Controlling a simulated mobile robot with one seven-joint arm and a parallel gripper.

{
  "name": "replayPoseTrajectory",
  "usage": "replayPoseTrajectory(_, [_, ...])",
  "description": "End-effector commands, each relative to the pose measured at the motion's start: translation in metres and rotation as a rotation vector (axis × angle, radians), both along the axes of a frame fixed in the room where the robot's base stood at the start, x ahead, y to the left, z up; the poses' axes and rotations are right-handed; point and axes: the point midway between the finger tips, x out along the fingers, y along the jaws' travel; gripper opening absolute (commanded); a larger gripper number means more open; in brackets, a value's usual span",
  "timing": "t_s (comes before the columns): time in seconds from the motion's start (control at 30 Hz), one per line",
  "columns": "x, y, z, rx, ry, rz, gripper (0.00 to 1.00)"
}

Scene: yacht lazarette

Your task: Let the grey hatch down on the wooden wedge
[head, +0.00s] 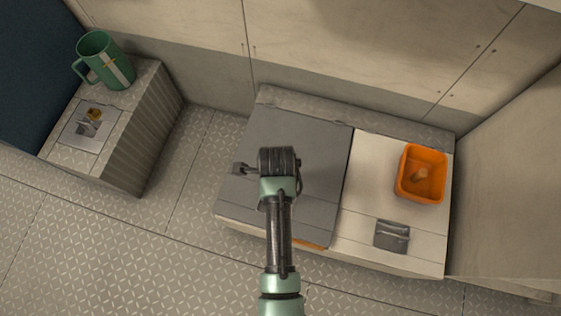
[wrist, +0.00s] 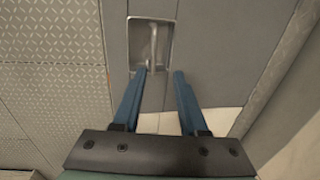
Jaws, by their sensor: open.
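The grey hatch (head: 248,197) is the left part of the top of a low locker, and looks flat or nearly so; I cannot tell whether it is slightly raised. In the wrist view the hatch (wrist: 215,50) has a recessed metal handle (wrist: 153,45). My gripper (wrist: 159,74) is open, its two blue fingers pointing at the handle's recess with nothing between the tips. In the head view my arm covers the hatch's middle and hides the fingers. A small tan piece (head: 419,174), possibly the wooden wedge, lies in the orange bin (head: 408,195).
The orange bin stands on the white lid (head: 365,190) right of the hatch, behind a grey metal fitting (head: 391,236). A green mug (head: 104,62) and a metal plate with a small brownish piece (head: 93,115) are on the left locker. Patterned floor (head: 90,220) lies clear in front.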

Motion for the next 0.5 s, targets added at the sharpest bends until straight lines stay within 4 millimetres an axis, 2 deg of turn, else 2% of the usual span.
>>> replayPoseTrajectory(0.03, [-0.001,0.0,0.02,0.0,-0.003,0.0,0.42])
replayPoseTrajectory(0.2, [-0.003,0.001,0.055,0.0,-0.003,0.0,0.42])
replayPoseTrajectory(0.33, [-0.005,0.002,0.074,0.0,-0.002,0.0,0.42])
replayPoseTrajectory(0.5, [-0.006,0.002,0.086,0.0,-0.001,0.0,0.42])
